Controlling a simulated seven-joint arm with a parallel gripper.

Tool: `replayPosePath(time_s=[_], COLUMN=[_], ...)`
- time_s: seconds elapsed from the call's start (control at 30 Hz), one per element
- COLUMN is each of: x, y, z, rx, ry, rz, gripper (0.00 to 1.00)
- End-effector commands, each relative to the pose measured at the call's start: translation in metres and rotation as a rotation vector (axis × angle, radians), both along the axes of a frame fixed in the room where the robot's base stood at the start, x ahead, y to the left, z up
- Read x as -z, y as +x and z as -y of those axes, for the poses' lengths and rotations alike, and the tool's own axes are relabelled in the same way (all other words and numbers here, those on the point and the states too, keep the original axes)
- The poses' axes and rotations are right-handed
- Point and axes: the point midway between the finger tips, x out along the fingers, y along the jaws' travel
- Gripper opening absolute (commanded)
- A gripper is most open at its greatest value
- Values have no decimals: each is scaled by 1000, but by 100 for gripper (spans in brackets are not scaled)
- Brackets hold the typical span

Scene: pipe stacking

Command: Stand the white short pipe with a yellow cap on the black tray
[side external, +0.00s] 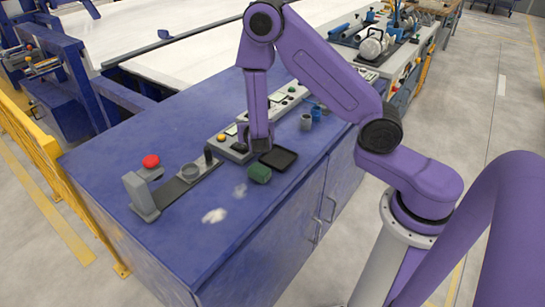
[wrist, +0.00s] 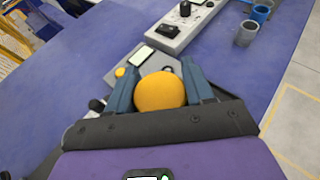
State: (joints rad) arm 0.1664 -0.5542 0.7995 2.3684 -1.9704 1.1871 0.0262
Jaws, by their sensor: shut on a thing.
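In the wrist view, a round yellow cap (wrist: 160,93) sits between the two fingers of my gripper (wrist: 158,82), which is shut on the capped pipe. The white body of the pipe is hidden below the cap. In the side view my gripper (side external: 260,146) points down just behind and left of the black tray (side external: 291,153). The pipe cannot be made out there. The tray lies flat on the blue bench, and nothing is seen standing on it. I cannot tell the height of the pipe above the bench.
Small grey and blue cups (side external: 305,122) stand behind the tray. A grey control panel (side external: 284,99) runs behind my gripper. A fixture with a red button (side external: 151,161) is at left. The front bench surface is mostly clear.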

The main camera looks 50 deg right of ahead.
Motion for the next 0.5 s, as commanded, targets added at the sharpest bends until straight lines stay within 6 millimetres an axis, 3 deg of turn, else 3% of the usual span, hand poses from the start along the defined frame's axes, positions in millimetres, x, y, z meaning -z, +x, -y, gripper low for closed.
replayPosePath(time_s=[0.03,0.2,0.33,0.5], x=[7,23,30,47], y=[-7,-23,-30,-32], z=[21,62,76,79], rx=[6,-2,-5,-7], ry=[-4,0,-1,0], rz=[-9,-5,-2,-3], gripper=[22,22,22,22])
